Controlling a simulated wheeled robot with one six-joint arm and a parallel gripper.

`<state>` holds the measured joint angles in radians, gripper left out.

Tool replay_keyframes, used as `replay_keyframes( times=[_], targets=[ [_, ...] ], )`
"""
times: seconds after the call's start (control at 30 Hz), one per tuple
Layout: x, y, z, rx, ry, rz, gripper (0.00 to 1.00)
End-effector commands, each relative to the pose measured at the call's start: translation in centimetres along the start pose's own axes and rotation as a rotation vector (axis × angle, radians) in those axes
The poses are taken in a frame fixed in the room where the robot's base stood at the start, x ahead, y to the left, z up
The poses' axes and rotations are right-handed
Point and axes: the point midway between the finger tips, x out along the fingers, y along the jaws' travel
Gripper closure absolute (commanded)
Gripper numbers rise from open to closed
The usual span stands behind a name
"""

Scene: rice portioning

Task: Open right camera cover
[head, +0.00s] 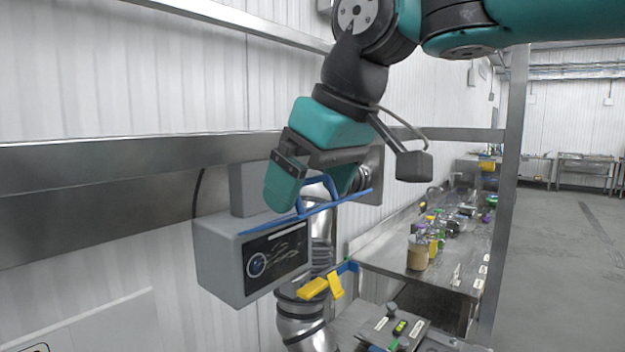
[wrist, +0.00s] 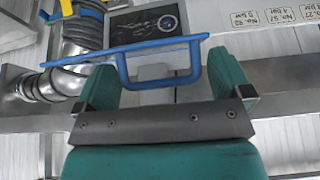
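The right camera cover (head: 342,201) is a thin blue plate with a blue loop handle. It stands out from the top front edge of a grey camera box (head: 222,262), seen nearly edge-on. The box's dark front panel with a round lens (head: 258,264) is uncovered. My gripper (head: 312,196) is above the plate, with its teal fingers spread at the handle. In the wrist view the cover (wrist: 150,48) crosses in front of the fingers, and its handle lies between the spread fingers of my gripper (wrist: 165,82). Whether either finger touches the handle is unclear.
Yellow handles (head: 313,288) and a silver pipe (head: 300,325) are just below and right of the box. A metal counter (head: 395,262) with bottles stands farther right. A steel rail (head: 90,160) runs along the wall behind. The floor at right is clear.

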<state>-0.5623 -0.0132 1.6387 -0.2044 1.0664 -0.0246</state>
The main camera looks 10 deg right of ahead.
Motion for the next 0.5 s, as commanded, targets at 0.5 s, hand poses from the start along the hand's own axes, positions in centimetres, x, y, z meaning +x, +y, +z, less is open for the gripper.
replay_keyframes(
  times=[0.5],
  targets=[
    [-3.8,0.2,0.0,0.002,0.005,0.003,0.03]
  ],
)
